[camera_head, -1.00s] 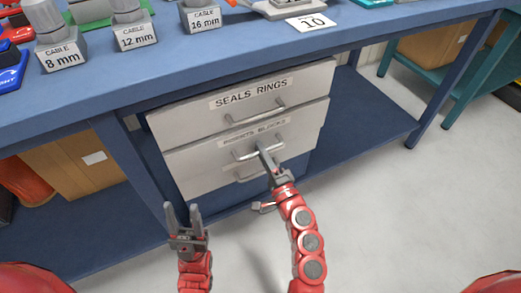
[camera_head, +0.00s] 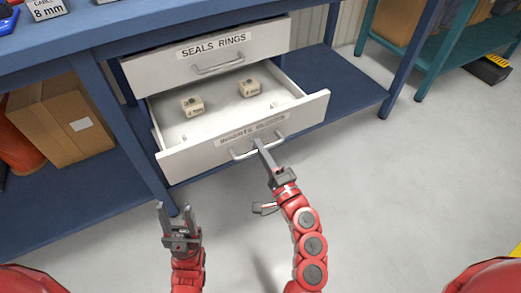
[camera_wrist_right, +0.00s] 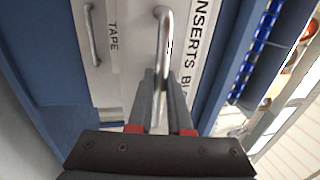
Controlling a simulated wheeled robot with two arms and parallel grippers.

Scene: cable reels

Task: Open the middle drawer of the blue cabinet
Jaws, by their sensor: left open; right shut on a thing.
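The blue cabinet (camera_head: 95,85) holds a stack of white drawers under its blue top. The middle drawer (camera_head: 185,165), with a label partly readable as inserts blocks, stands pulled out. Two small pale blocks (camera_head: 192,105) lie inside it. My right gripper (camera_head: 261,146) is shut on this drawer's metal bar handle (camera_head: 242,155). The handle also shows between the fingers in the right wrist view (camera_wrist_right: 164,35). My left gripper (camera_head: 175,217) is open and empty, in front of the cabinet at the lower left.
The SEALS RINGS drawer (camera_head: 265,42) above is closed or nearly so. In the right wrist view, a TAPE drawer handle (camera_wrist_right: 93,35) shows beside the held one. A cardboard box (camera_head: 60,125) sits on the lower shelf at left. The grey floor (camera_head: 420,190) at right is clear.

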